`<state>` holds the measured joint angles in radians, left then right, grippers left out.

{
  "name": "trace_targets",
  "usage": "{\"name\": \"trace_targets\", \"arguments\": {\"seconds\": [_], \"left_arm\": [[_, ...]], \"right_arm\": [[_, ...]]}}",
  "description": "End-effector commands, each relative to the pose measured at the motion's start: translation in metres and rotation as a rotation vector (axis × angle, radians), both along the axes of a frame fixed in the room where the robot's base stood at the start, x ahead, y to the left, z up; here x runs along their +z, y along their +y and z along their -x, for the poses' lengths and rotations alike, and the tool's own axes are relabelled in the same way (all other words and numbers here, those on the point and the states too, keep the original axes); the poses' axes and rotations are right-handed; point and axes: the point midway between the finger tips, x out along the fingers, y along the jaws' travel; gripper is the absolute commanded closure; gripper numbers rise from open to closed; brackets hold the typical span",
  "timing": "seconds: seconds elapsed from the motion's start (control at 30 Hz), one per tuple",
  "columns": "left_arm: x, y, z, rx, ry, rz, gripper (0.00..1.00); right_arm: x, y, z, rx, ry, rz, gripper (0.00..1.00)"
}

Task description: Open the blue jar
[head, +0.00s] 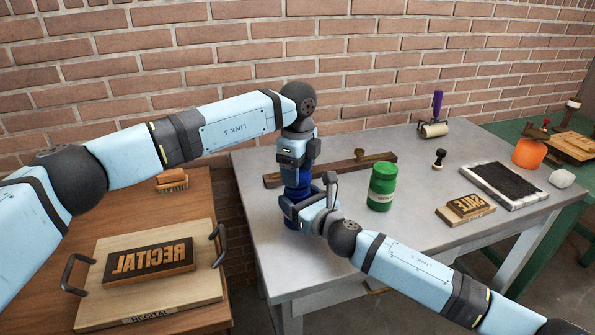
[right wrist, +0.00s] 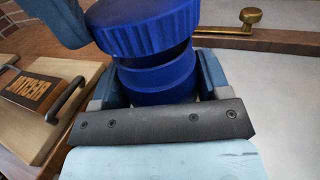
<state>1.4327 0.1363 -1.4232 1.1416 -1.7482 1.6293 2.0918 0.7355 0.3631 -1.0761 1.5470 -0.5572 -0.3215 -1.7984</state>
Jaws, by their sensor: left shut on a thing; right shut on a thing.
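The blue jar (head: 296,194) stands near the left edge of the grey metal table. Its ribbed blue lid (right wrist: 148,28) sits tilted over the body (right wrist: 158,84) in the right wrist view, with a dark gap between them on the right. I cannot tell whether lid and body still touch at the left. My left gripper (head: 297,172) comes down from above and is shut on the lid. My right gripper (head: 297,207) is shut around the jar's body from the front, a finger on each side (right wrist: 158,92).
A green jar (head: 382,187) stands to the right. A wooden bar with a brass knob (head: 340,168) lies behind the blue jar. A stamp block (head: 465,208), black ink pad (head: 505,183) and roller (head: 434,129) are further right. A RECITAL board (head: 150,283) lies on the left wooden table.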

Motion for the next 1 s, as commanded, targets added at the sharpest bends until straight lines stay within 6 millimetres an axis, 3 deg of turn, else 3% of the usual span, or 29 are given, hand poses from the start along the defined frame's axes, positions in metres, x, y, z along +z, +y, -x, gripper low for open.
{"name": "trace_targets", "arguments": {"seconds": [0.23,0.53,0.77,0.8,0.9,1.0], "left_arm": [[0.005,0.000,0.000,0.000,-0.001,0.000,0.65],[0.038,0.000,0.000,0.000,-0.001,0.000,0.65],[0.040,0.000,0.000,0.000,0.000,-0.001,0.65],[0.040,0.000,0.000,0.000,0.000,-0.001,0.65],[0.040,0.000,0.000,0.000,0.000,-0.001,0.65],[0.040,0.000,0.000,0.000,0.000,-0.001,0.65]], "right_arm": [[0.000,0.000,0.000,0.000,0.000,0.001,0.97],[-0.001,0.000,0.000,0.000,0.000,0.001,0.97],[0.000,0.000,0.000,0.000,0.000,0.001,0.97],[0.000,0.000,0.000,0.000,0.000,0.001,0.21],[0.000,0.000,0.000,0.000,-0.001,0.001,0.01],[0.000,0.000,0.000,0.000,0.000,0.000,0.01]]}}
